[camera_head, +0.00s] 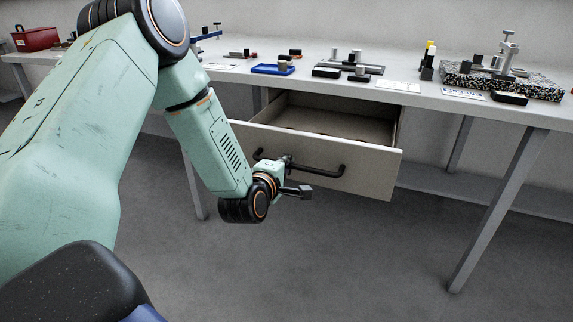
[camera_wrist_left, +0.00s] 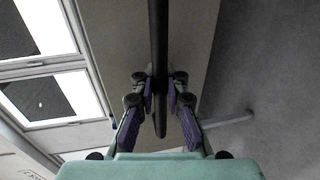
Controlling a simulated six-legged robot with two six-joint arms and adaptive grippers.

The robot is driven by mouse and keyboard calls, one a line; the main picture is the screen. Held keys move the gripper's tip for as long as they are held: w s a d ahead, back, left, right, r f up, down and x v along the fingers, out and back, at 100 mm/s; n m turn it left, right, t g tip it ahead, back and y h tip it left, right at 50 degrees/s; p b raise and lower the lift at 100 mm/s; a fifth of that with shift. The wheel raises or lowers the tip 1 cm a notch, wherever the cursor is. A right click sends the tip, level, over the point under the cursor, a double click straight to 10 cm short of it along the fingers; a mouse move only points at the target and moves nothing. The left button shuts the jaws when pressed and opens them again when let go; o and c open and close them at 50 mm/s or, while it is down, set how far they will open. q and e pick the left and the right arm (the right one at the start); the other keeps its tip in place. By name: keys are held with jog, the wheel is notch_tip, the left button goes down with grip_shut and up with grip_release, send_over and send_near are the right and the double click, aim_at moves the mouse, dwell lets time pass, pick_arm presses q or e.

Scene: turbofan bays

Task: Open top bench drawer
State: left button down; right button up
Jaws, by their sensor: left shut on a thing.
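The top bench drawer (camera_head: 370,172) is pulled out from under the bench, and its inside shows from above. A dark bar handle (camera_head: 325,171) runs across its pale front. My left gripper (camera_head: 284,163) is at the left part of this handle. In the left wrist view the dark handle (camera_wrist_left: 159,60) runs between the two purple-padded fingers of my left gripper (camera_wrist_left: 160,92), which is shut on it. The drawer front (camera_wrist_left: 110,40) fills the space behind the handle there. My right gripper is not in view.
The bench top (camera_head: 420,98) carries a blue tray (camera_head: 272,70), small dark blocks and a speckled plate (camera_head: 520,83) with a fixture. A red box (camera_head: 34,39) stands at the far left. Grey bench legs (camera_head: 497,210) stand at the right. The floor before the drawer is clear.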

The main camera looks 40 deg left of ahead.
pick_arm(q)
jog(key=shift+s+r, duration=0.1)
jog(key=shift+r, duration=0.15)
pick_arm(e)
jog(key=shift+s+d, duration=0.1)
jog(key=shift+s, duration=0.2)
pick_arm(q)
jog(key=c, duration=1.4)
grip_release()
jog(key=shift+f, duration=0.2)
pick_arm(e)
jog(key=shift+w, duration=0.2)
pick_arm(q)
jog(key=v, duration=1.1)
jog(key=shift+s+d, duration=0.1)
jog(key=shift+s, duration=0.25)
